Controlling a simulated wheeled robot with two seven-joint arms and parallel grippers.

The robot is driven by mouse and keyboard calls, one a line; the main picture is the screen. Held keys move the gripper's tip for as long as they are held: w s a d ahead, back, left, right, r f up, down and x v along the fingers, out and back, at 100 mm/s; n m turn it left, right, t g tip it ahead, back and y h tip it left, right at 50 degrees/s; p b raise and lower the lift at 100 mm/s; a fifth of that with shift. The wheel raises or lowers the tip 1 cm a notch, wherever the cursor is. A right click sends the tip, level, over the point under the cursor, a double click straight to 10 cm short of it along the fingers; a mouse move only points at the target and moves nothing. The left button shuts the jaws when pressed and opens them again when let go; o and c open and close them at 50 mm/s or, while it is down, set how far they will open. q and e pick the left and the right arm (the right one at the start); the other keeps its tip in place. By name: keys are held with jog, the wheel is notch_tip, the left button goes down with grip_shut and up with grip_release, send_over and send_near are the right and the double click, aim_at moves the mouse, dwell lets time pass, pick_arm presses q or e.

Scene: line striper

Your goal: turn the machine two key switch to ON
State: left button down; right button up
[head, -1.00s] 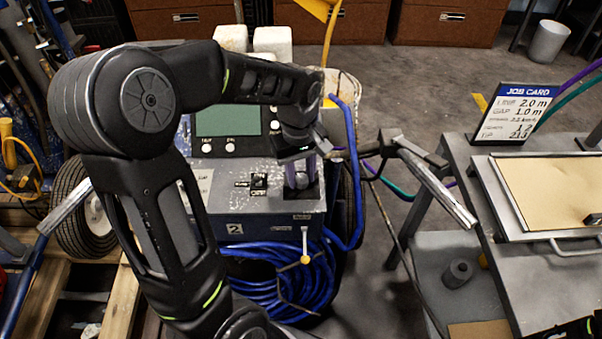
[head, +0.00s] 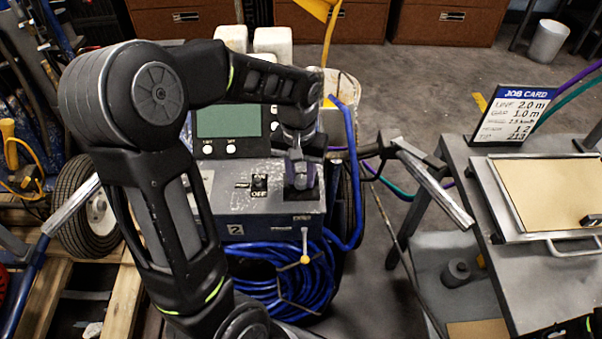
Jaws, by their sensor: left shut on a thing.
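Machine two (head: 285,228) is a grey striper with a "2" label on its front, standing in the middle of the view. On its panel is a small black switch (head: 259,183) with an "OFF" label (head: 260,195) below it. To the right of it is a black square plate (head: 304,194). My left gripper (head: 301,180) points down over this plate and is shut on what seems to be the key, which the fingers mostly hide. I cannot read the key's angle. My right gripper is not in view.
A screen (head: 228,121) with white buttons sits behind the panel. A coiled blue hose (head: 285,280) hangs on the machine's front, with a yellow-tipped lever (head: 305,259) there. A handlebar (head: 430,180) sticks out right, near a grey table (head: 490,240) with a job card (head: 513,114).

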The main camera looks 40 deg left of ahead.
aim_at(300, 179)
pick_arm(q)
jog(key=m, duration=0.4)
dwell(0.4)
jog(key=c, duration=1.1)
grip_release()
jog(key=shift+o, duration=0.2)
notch_tip(300, 179, up, 8)
jog(key=shift+a+f+p, duration=0.1)
jog(key=shift+a+p, duration=0.05)
jog(key=shift+p, duration=0.25)
